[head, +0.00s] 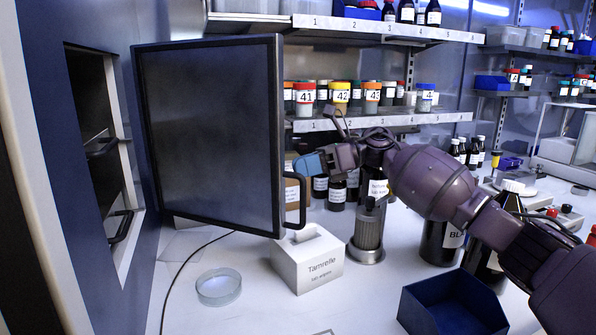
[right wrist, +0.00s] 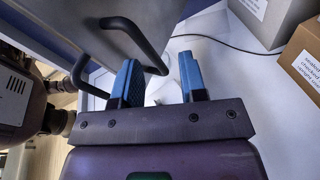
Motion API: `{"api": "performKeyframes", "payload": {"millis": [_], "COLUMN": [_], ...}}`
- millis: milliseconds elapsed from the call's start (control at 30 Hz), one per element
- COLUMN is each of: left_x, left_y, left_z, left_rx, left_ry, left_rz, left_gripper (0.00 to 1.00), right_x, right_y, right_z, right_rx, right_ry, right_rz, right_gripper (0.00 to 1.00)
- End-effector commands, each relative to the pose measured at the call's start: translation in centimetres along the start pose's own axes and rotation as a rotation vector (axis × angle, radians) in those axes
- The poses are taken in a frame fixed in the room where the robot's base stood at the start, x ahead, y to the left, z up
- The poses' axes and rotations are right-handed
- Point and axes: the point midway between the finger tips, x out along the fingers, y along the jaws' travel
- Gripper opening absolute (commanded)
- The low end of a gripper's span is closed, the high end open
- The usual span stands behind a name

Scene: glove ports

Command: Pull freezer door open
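The freezer (head: 65,190) is the blue cabinet at the left of the head view. Its dark-panelled door (head: 208,130) stands swung out, and the opening beside it shows a dark interior. The black door handle (head: 299,200) is on the door's right edge. My right gripper (head: 310,163), with blue fingers, is beside the door edge, near the handle's top. In the right wrist view its fingers (right wrist: 157,75) are apart. A bend of the handle (right wrist: 150,52) shows between them, close to the left finger; I cannot tell whether they touch. My left gripper is not in view.
A white Tamrelle wipe box (head: 310,260) stands below the handle, with a glass dish (head: 218,288) to its left. A metal cylinder (head: 368,240), dark bottles (head: 440,240) and a blue bin (head: 455,305) stand to the right. Shelves (head: 380,120) with jars are behind.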

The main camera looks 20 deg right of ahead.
Motion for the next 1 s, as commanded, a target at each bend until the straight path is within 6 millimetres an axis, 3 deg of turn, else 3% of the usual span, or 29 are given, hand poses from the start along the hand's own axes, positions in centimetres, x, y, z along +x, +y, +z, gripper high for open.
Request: {"api": "performKeyframes", "payload": {"millis": [200, 800, 867, 1000], "left_x": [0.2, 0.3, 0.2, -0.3], "left_y": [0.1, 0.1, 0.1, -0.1], "left_z": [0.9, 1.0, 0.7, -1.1], "left_rx": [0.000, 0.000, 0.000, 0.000], "left_ry": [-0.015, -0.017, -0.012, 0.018], "left_rz": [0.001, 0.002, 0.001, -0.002], "left_gripper": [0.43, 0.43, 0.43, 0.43], "right_x": [-0.6, -0.8, -0.9, -1.6], "right_y": [-0.7, -0.7, -0.5, 1.0], "right_z": [-0.3, -0.2, 0.2, 3.0], "right_rx": [0.004, 0.004, 0.000, -0.031], "right_ry": [0.001, 0.000, -0.001, -0.007], "right_rz": [0.001, 0.000, -0.001, -0.005], "right_gripper": [0.39, 0.39, 0.39, 0.39]}}
